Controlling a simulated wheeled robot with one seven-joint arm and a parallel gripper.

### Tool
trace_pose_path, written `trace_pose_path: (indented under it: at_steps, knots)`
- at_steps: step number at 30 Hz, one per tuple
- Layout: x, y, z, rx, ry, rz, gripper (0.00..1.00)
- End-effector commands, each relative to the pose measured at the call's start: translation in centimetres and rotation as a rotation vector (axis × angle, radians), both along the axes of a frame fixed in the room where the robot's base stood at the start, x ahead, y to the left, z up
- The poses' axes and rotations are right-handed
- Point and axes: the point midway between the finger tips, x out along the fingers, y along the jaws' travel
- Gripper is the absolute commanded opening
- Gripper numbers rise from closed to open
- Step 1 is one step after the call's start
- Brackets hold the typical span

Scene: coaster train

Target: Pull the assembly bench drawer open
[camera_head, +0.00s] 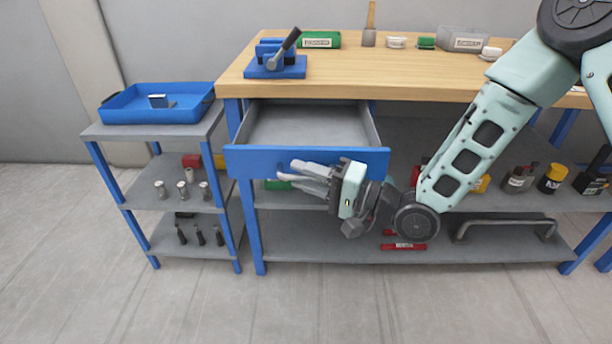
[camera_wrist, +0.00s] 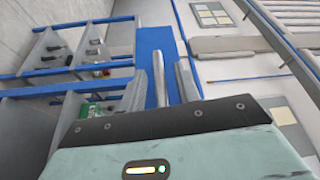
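The bench drawer has a blue front (camera_head: 255,160) and an empty grey tray. It stands pulled well out from under the wooden top of the assembly bench (camera_head: 400,75). My gripper (camera_head: 295,177) is at the right half of the drawer front, its fingers pointing left along it. In the wrist view, a silver bar, apparently the drawer handle (camera_wrist: 143,61), lies between my gripper's two fingers, with the blue front behind it. The fingers are apart, and blue shows between the bar and the right finger. Whether the bar touches the left finger cannot be told.
A shelf cart at left holds a blue tray (camera_head: 191,114) and small metal parts. A blue clamp fixture (camera_head: 275,67) sits on the bench top above the drawer. Bottles and a grey handle bar (camera_head: 505,221) lie on lower shelves. The floor in front is clear.

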Motion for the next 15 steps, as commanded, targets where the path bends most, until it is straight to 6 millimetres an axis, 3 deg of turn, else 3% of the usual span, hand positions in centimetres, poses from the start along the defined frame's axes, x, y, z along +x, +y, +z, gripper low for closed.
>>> trace_pose_path:
  at_steps: [10, 15]
  knots:
    - [0.0, -0.1, 0.0, 0.0, 0.0, 0.001, 0.33]
    - [-0.6, -1.5, -0.1, -0.001, 0.001, -0.002, 0.33]
